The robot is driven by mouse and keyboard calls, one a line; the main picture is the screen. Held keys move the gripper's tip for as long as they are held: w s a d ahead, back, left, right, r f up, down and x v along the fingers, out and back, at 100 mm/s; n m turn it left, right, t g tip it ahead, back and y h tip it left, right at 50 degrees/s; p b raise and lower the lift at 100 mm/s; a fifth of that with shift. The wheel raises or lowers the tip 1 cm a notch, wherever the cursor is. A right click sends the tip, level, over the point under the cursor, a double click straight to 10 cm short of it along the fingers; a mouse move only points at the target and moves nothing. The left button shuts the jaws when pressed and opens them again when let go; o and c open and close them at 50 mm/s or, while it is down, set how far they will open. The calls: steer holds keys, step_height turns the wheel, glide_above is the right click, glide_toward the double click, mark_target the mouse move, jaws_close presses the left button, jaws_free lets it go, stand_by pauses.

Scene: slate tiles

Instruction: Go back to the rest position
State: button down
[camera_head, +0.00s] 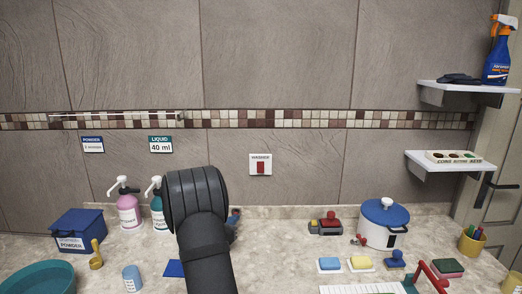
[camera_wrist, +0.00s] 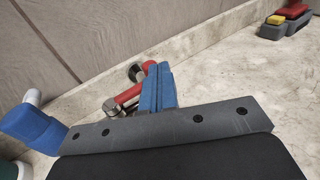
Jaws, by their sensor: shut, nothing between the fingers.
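In the wrist view my gripper (camera_wrist: 157,88) shows as two blue fingers pressed together above a dark bar, with nothing between them. It is above the pale counter (camera_wrist: 230,85), near the foot of the tiled wall. A red-handled item with metal ends (camera_wrist: 128,97) lies just behind the fingers; I cannot tell whether they touch. In the head view my dark arm covers most of the gripper.
In the head view, a teal pump bottle (camera_head: 158,214) and a pink one (camera_head: 129,212) stand left of my arm. A blue powder box (camera_head: 78,228) is further left. A white pot (camera_head: 382,237), sponges and a rack (camera_head: 360,289) are right. Counter between is partly clear.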

stand_by(0.3)
steer(key=v, duration=1.7)
steer(key=shift+r, duration=0.15)
steer(key=x, duration=1.6)
steer(key=shift+w+d, duration=0.2)
steer(key=shift+w, duration=0.05)
steer(key=shift+a, duration=0.2)
steer(key=shift+s+a, duration=0.65)
steer(key=shift+s+a+m+g+h, duration=0.25)
steer(key=shift+a+m+g+h, duration=0.15)
steer(key=shift+m+g+h, duration=0.35)
steer(key=shift+s+a+m+g+h, duration=0.2)
steer(key=shift+a+m+g+h, duration=0.2)
steer(key=shift+m+h, duration=0.4)
steer(key=shift+s+a, duration=0.25)
steer(key=shift+s, duration=0.1)
